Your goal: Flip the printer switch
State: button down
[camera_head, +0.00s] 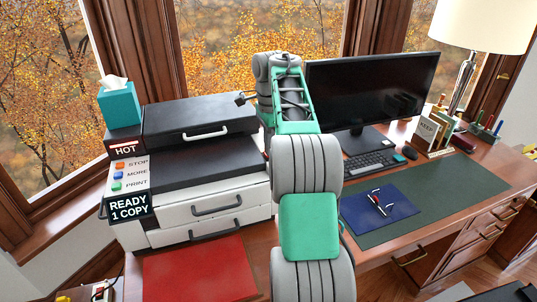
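The printer (205,211) stands on the left of the desk, white with black upper covers and grey handles. A display (129,207) below reads "READY 1 COPY". A small white box with a red part (100,291) is at the lower left edge, partly cut off; I cannot tell whether it is the switch. My gripper (241,98) seems to be the small dark tip beside the printer's top right; its fingers are too small to read.
A teal tissue box (119,106) stands above a "HOT" label (125,148). A red mat (200,270) lies before the printer. The monitor (370,88), keyboard (369,165), blue folder (380,209) and lamp (465,75) are right of my arm. The green mat is mostly clear.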

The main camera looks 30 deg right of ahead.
jog(key=shift+f, duration=0.2)
notch_tip(320, 180, up, 7)
jog(key=p, duration=0.6)
jog(key=shift+r+p, duration=0.1)
jog(key=shift+p, duration=0.25)
